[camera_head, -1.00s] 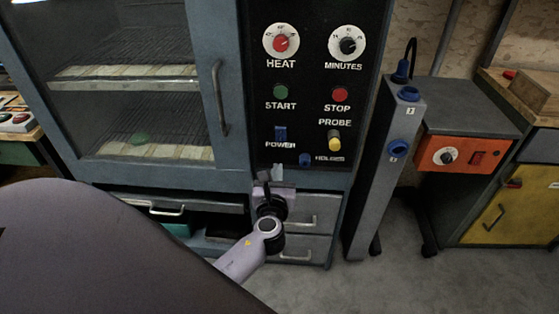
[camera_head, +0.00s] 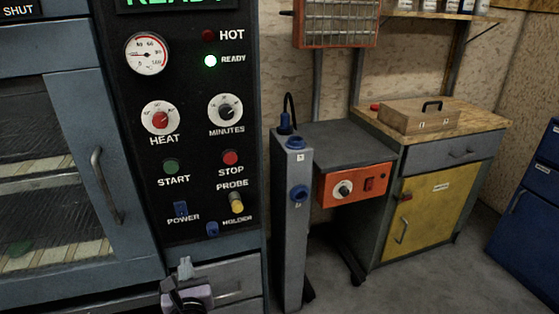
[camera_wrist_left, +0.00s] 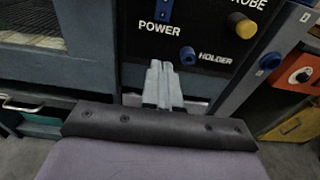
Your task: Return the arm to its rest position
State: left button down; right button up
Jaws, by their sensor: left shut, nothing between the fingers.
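My left gripper (camera_head: 185,268) shows at the bottom of the head view, low in front of the oven's drawers and below the control panel. In the left wrist view its fingers (camera_wrist_left: 160,80) are together with nothing between them. They point toward the panel's lower edge, just below the POWER switch (camera_wrist_left: 163,37) and beside the blue HOLDER socket (camera_wrist_left: 187,56). In these views I cannot tell how far the fingertips are from the panel. My right gripper is not in view.
The oven's glass door (camera_head: 60,170) is at the left and the black panel (camera_head: 195,130) shows a lit green READY lamp (camera_head: 210,61). A grey post (camera_head: 293,220), an orange-fronted unit (camera_head: 355,184) and a yellow cabinet (camera_head: 425,212) stand to the right. Grey floor lies before them.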

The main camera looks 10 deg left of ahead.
pick_arm(q)
jog(key=s+d+f+n+g+h+p, duration=0.2)
jog(key=s+d+f+n+h, duration=0.2)
jog(key=s+n, duration=0.4)
jog(key=s+d+f+n+g+h+p, duration=0.1)
jog(key=s+d+f+n+h, duration=0.3)
jog(key=n, duration=1.5)
jog(key=s+d+g+h, duration=0.1)
jog(key=s+d+h, duration=0.2)
jog(key=s, duration=0.2)
jog(key=shift+s+f+n+p, duration=0.2)
jog(key=shift+s+n+p, duration=0.1)
jog(key=shift+p, duration=0.05)
